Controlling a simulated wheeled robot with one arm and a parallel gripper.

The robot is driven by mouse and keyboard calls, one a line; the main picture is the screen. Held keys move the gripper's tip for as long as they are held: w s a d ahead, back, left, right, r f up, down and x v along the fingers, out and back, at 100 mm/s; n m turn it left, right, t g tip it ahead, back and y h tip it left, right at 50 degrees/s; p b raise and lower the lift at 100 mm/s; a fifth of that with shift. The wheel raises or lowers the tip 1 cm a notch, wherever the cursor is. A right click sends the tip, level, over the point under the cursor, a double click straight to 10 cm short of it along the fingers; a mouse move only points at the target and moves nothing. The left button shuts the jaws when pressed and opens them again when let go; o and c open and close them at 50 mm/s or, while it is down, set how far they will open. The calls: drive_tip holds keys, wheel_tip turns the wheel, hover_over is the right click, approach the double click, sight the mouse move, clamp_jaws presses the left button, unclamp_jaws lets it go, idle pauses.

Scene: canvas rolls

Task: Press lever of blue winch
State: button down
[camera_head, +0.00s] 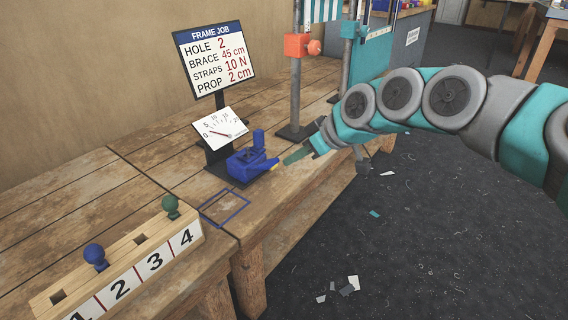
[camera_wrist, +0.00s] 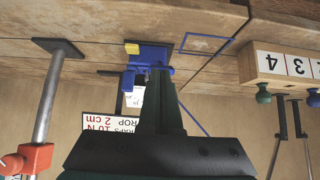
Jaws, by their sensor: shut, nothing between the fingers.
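The blue winch (camera_head: 246,163) stands on the wooden bench below a tilted white dial (camera_head: 219,128) with a red needle. A short lever with a yellow tip (camera_head: 273,165) sticks out of the winch toward the right. In the wrist view the winch (camera_wrist: 150,57) and its yellow tip (camera_wrist: 132,48) show upside down, beyond my fingers. My gripper (camera_head: 286,161) is shut and empty, just right of the yellow tip at about its height. A small gap seems to part them. My fingers (camera_wrist: 158,78) hide part of the winch in the wrist view.
A sign (camera_head: 214,60) reads hole 2, brace 45 cm, straps 10 N, prop 2 cm. A numbered wooden block (camera_head: 125,262) with blue and green pegs stands front left. A blue outlined rectangle (camera_head: 224,207) lies empty. A post with an orange clamp (camera_head: 299,45) rises behind my gripper.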

drive_tip(key=v, duration=0.6)
drive_tip(key=shift+s+d+f, duration=0.1)
drive_tip(key=shift+f, duration=0.15)
idle(1.5)
drive_tip(key=w+d+r+m+g+h+p, duration=0.1)
drive_tip(key=w+r+g+h+p, duration=0.1)
drive_tip(key=w+r+h+p, duration=0.25)
drive_tip(key=w+a+r+n+g+p, duration=0.1)
drive_tip(key=a+r+p, duration=0.3)
drive_tip(key=a, duration=0.6)
drive_tip(key=shift+w+g+p, duration=0.4)
drive_tip(key=shift+w+p, duration=0.05)
drive_tip(key=shift+p, duration=0.25)
drive_tip(key=shift+a, duration=0.1)
